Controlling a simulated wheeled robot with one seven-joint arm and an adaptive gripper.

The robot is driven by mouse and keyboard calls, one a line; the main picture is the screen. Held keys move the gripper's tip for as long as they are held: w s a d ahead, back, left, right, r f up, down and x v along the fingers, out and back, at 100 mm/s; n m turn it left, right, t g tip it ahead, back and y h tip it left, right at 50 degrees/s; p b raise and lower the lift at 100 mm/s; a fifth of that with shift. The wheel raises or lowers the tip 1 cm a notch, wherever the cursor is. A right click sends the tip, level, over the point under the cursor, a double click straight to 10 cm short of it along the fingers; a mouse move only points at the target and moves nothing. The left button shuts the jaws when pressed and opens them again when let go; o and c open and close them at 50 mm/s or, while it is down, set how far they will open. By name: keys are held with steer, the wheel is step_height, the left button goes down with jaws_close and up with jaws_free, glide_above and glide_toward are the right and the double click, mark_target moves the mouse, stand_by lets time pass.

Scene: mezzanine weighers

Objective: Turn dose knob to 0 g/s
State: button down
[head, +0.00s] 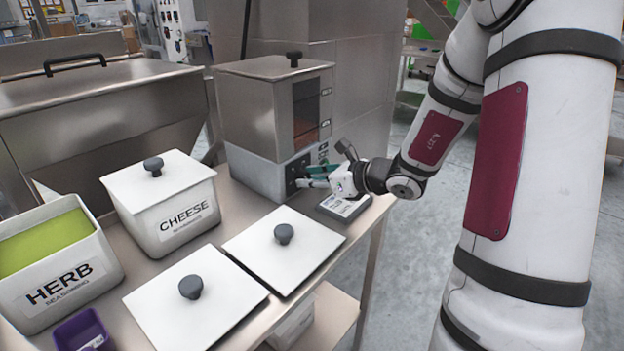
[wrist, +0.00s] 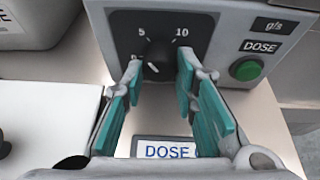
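The dose knob (wrist: 157,55) is a dark round knob on the grey front panel of the doser (head: 268,177). The marks 0, 5 and 10 stand around it. A small white line shows low on the knob, but I cannot tell its exact reading. My gripper (wrist: 160,72) faces the panel with its teal-padded fingers apart, one on each side of the knob. A gap shows between the knob and each finger. In the head view, my gripper (head: 308,177) is at the doser's front and hides the knob.
A green DOSE button (wrist: 246,68) sits right of the knob under a g/s label. A scale (head: 344,206) with a DOSE display lies below my gripper. A CHEESE bin (head: 165,210), a HERB bin (head: 60,290) and two white lids with knobs crowd the table left.

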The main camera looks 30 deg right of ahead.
steer(key=shift+f+n+b, duration=0.1)
steer(key=shift+n+b, duration=0.2)
steer(key=shift+b, duration=0.7)
steer(key=n+h+b, duration=0.1)
steer(key=b, duration=0.2)
steer(key=n+b, duration=0.1)
steer(key=b, duration=0.2)
steer(key=shift+a+f+t+h+b, duration=0.15)
steer(key=shift+t+h+b, duration=0.15)
steer(key=shift+h, duration=0.1)
steer(key=n+h+b, duration=0.1)
steer(key=n+b, duration=0.1)
steer(key=b, duration=0.5)
steer(key=shift+s+a+t, duration=0.1)
steer(key=shift+t, duration=0.3)
steer(key=n+h+b, duration=0.1)
steer(key=b, duration=0.2)
steer(key=shift+n+t, duration=0.3)
steer(key=shift+n+t+h+b, duration=0.3)
steer(key=shift+n+b, duration=0.45)
steer(key=shift+n, duration=0.05)
steer(key=shift+a+n+t+h, duration=0.1)
steer(key=shift+n+t+h, duration=0.3)
steer(key=shift+n, duration=0.6)
